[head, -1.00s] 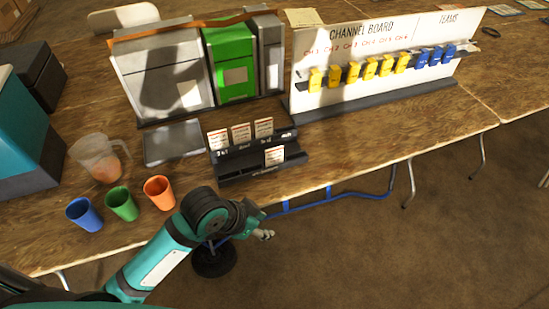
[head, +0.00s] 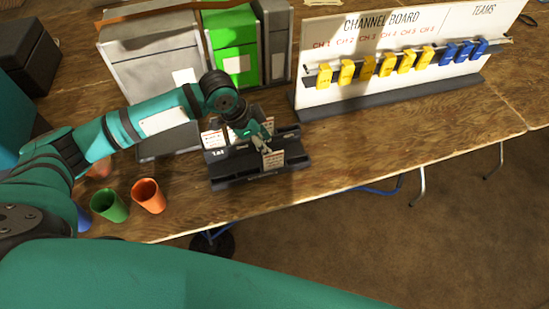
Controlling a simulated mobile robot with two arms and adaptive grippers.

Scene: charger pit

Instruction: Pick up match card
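Several white cards with red print stand in a black tiered card rack on the table. One card (head: 273,159) stands in the front tier of the rack (head: 232,181), and another card (head: 212,138) stands at the back left. My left gripper (head: 262,147) is over the rack, just behind and above the front card. Its fingers are small here, and I cannot tell whether they are open or touch the card. The gripper and wrist hide the other back cards. My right gripper is not in view.
Orange (head: 148,196) and green (head: 109,205) cups stand at the left table edge, with a blue cup partly hidden by my arm. The channel board (head: 385,75) is at right. Bare table lies before it.

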